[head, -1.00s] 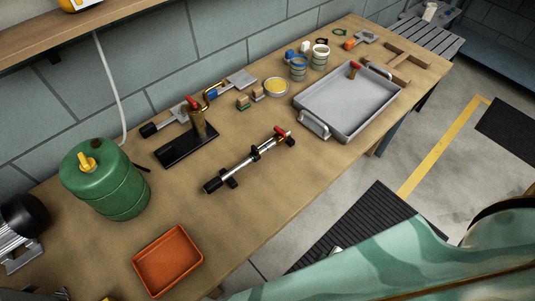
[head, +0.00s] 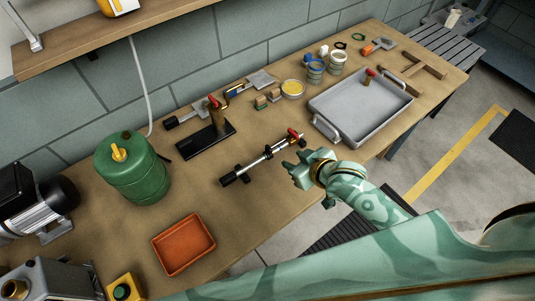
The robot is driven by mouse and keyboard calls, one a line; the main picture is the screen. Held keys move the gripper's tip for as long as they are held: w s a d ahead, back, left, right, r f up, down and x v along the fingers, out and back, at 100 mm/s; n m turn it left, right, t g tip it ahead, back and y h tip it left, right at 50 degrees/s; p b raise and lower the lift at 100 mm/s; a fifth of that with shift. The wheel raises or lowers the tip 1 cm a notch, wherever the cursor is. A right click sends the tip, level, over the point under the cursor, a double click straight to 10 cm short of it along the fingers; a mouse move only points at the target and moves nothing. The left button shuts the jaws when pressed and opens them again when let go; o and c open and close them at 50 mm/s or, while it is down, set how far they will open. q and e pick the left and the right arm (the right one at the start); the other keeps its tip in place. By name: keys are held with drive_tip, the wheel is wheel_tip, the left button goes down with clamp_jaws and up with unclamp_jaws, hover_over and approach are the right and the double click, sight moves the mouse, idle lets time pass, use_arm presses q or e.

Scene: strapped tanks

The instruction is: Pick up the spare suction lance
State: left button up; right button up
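The suction lance (head: 254,163), a slim silvery tube with a black end at lower left and a red lever at upper right, lies on the wooden bench on small black supports. My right gripper (head: 292,173), pale green, is just right of and below the lance's red-lever end. Its fingers point left towards the lance and look apart, with nothing seen between them. I cannot tell whether it touches the lance. My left gripper is not in view.
A grey metal tray (head: 358,108) stands close behind my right gripper. A black stand with a brass fitting (head: 216,115) is behind the lance. A green tank (head: 132,168) and an orange tray (head: 183,244) are to the left. Bare bench lies in front of the lance.

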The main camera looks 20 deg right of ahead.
sight(269, 147)
drive_tip(key=shift+m+y, duration=0.3)
drive_tip(key=b+x, duration=0.4)
drive_tip(key=x, duration=0.8)
drive_tip(key=shift+w+d+r, duration=0.15)
drive_tip(key=shift+w+r, duration=0.05)
drive_tip(key=b+x, duration=0.2)
drive_tip(key=x, duration=0.3)
drive_tip(key=shift+w+f, duration=0.15)
drive_tip(key=shift+w, duration=0.05)
clamp_jaws()
